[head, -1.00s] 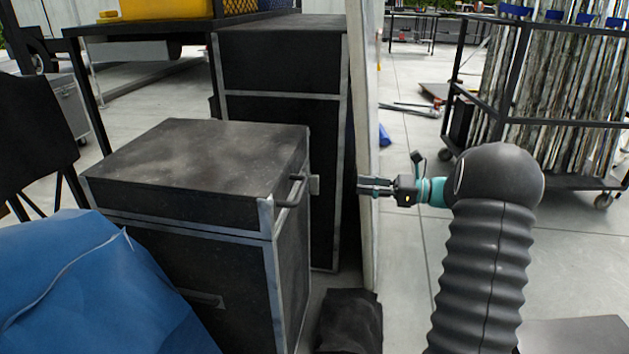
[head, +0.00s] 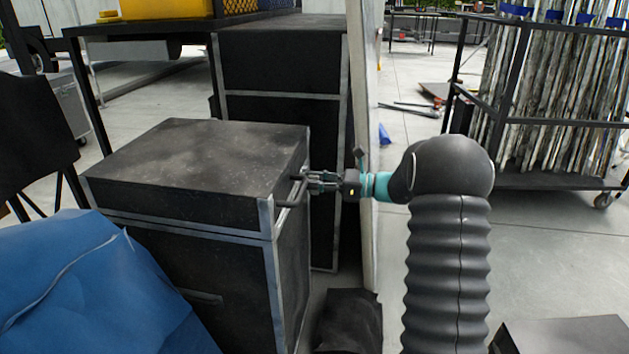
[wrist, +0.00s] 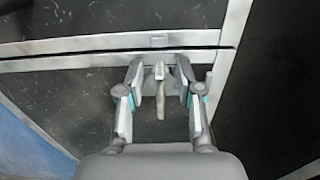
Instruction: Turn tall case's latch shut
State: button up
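The nearer black case (head: 190,160) has metal edging and stands left of my gripper (head: 308,180). A taller black case (head: 280,65) stands behind it. On the nearer case's right face, a grey latch lever (head: 290,192) sticks out near the lid seam. In the wrist view, the latch lever (wrist: 160,95) lies between the two fingers of my gripper (wrist: 161,72), below the metal seam. The fingers are apart, one on each side, with gaps showing. Their tips are close to the case face. I cannot tell whether either finger touches the lever.
A pale upright panel (head: 367,120) stands beside the wrist, very near the arm. A blue cover (head: 90,285) fills the lower left. A dark sack (head: 348,322) lies on the floor below. A wheeled rack (head: 560,115) stands at right, with bare floor before it.

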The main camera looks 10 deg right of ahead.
grip_shut()
jog(key=shift+f+n+b, duration=0.1)
jog(key=shift+n+b, duration=0.3)
jog(key=shift+b, duration=0.1)
jog(key=n+b, duration=0.3)
jog(key=n, duration=0.2)
jog(key=s+f+n+b, duration=0.1)
jog(key=n+b, duration=0.2)
jog(key=n, duration=0.3)
jog(key=n+b, duration=0.4)
jog(key=n, duration=0.2)
jog(key=shift+s+a+f, duration=0.15)
jog(key=shift+s+a, duration=0.05)
jog(key=shift+a, duration=0.1)
dwell(0.4)
